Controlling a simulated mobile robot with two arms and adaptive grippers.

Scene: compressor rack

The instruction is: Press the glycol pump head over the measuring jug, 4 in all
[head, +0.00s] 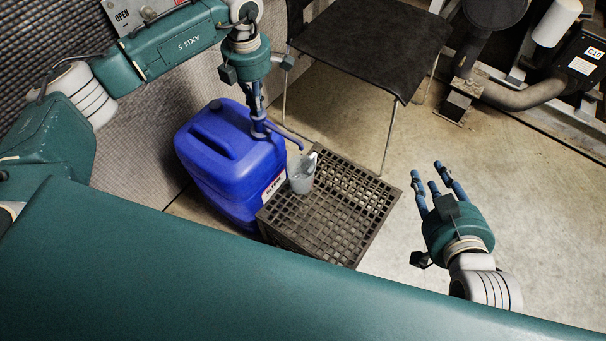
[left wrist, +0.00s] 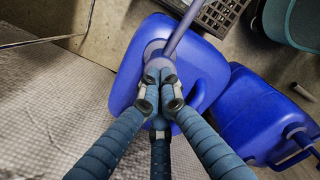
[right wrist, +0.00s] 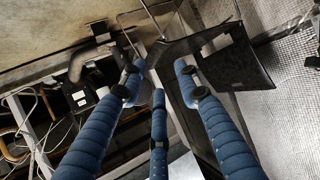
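A blue drum (head: 225,165) stands on the floor with a blue pump on top. The pump's spout (head: 287,134) points right, with its tip above a clear measuring jug (head: 301,177) on a black crate (head: 330,225). My left gripper (head: 258,112) points down over the pump head, its fingers drawn together. In the left wrist view its fingertips (left wrist: 160,80) meet at the pump head, mostly hiding it, and the spout (left wrist: 180,30) runs away beyond them. Whether the head is pressed down cannot be told. My right gripper (head: 437,183) is open and empty, right of the crate.
A dark-topped table (head: 370,45) with thin legs stands behind the crate. Pipes and rack frames (head: 540,95) fill the back right. A second blue container (left wrist: 255,115) shows in the left wrist view. Floor between crate and right gripper is clear.

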